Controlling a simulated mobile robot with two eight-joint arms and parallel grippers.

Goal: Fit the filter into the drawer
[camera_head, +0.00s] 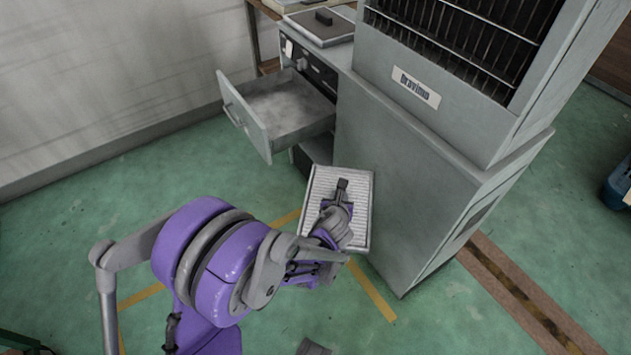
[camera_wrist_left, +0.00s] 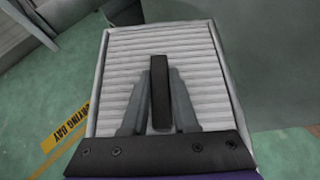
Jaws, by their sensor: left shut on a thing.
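The filter (camera_head: 361,190) is a light grey, pleated rectangular panel with a pale frame and a dark handle bar. My left gripper (camera_head: 341,190) is shut on the handle and holds the filter in the air, in front of the grey cabinet. In the left wrist view the pleated face of the filter (camera_wrist_left: 205,72) fills the middle, with the fingers of my left gripper (camera_wrist_left: 160,95) on both sides of the dark handle. The drawer (camera_head: 290,108) is pulled open to the upper left of the filter and looks empty. My right gripper is not in view.
The grey cabinet (camera_head: 395,165) stands right of the filter, with a slatted upper unit (camera_head: 465,45). A flat panel with a dark handle (camera_head: 323,22) lies on the counter above the drawer. Green floor (camera_head: 120,190) is clear at left.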

